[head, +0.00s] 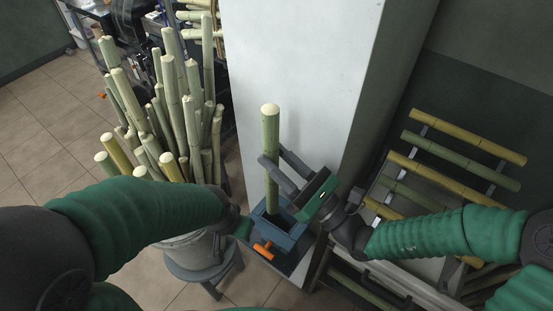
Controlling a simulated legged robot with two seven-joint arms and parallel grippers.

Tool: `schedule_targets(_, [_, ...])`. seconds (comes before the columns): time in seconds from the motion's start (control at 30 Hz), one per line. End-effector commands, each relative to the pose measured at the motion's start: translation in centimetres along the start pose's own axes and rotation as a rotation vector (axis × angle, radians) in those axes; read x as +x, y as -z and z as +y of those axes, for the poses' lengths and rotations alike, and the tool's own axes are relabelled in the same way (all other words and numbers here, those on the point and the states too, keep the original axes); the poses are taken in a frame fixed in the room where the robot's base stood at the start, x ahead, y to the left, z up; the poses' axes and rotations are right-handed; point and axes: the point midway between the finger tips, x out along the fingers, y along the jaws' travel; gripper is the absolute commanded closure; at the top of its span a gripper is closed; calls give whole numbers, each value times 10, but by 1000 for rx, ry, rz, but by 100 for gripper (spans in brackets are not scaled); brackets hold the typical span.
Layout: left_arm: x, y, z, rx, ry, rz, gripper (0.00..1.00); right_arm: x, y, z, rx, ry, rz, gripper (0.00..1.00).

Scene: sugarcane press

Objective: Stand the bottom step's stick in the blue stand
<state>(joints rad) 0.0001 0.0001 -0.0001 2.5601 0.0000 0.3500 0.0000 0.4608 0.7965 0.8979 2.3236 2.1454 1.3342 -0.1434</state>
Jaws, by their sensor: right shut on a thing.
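A light green stick (270,135) with a pale cut end stands upright in my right gripper (275,170). The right gripper is shut around its middle. The blue stand (288,240) is a square, open-topped box directly below the stick. The stick's lower end is over or inside its opening; I cannot tell whether it touches the bottom. My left gripper (240,228) is beside the stand, on its left, mostly hidden by my own forearm, and its fingers cannot be made out. The stepped rack (448,165) at the right bears several green and yellow sticks lying flat.
A white pillar (290,60) rises just behind the stand. An orange handle (264,251) sticks out at the stand's front. Tiled floor is free at far left.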

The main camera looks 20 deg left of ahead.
Motion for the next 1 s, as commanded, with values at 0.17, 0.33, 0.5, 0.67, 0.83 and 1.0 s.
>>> schedule_targets(0.17, [14, -3, 0, 0, 0, 0, 64, -6, 14, 1, 1, -1, -2, 100])
schedule_targets(0.33, [22, -5, 0, 0, 0, 0, 64, -11, 28, 0, 1, -1, -2, 100])
schedule_targets(0.5, [30, -7, 0, 0, 0, 0, 64, -17, 41, 0, 2, 0, -2, 100])
schedule_targets(0.67, [38, -9, 0, 0, 0, 0, 64, -22, 53, 1, 1, -1, -2, 100])
schedule_targets(0.83, [46, -11, 0, 0, 0, 0, 64, -27, 66, 1, 1, -1, -2, 100])
schedule_targets(1.0, [54, -13, 0, 0, 0, 0, 64, -32, 80, 1, 2, -1, -2, 100])
